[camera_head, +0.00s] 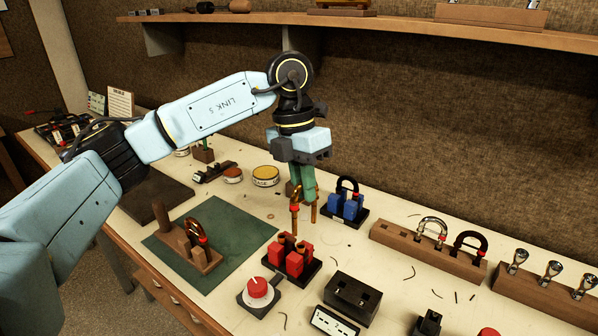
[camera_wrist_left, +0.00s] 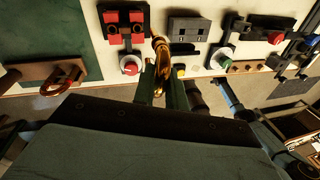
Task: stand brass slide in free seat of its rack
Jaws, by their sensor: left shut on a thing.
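A brass slide (camera_head: 295,220) with two straight legs and a red band hangs legs down from my left gripper (camera_head: 303,190), whose green fingers are shut on it. In the left wrist view the slide (camera_wrist_left: 160,52) shows between the green fingers. The slide is behind and above a rack with red blocks on a black base (camera_head: 292,264), apart from it as far as I can see. The red rack also shows in the left wrist view (camera_wrist_left: 125,22). Round brass openings show among its red blocks, but I cannot tell clearly which seat is free. My right gripper is out of view.
A blue-block rack (camera_head: 345,207) with a dark slide stands close behind to the right. A wooden stand (camera_head: 200,258) with a copper-coloured slide is on the green mat (camera_head: 245,233). A red-knobbed box (camera_head: 258,291) and a black block (camera_head: 352,298) flank the red rack in front.

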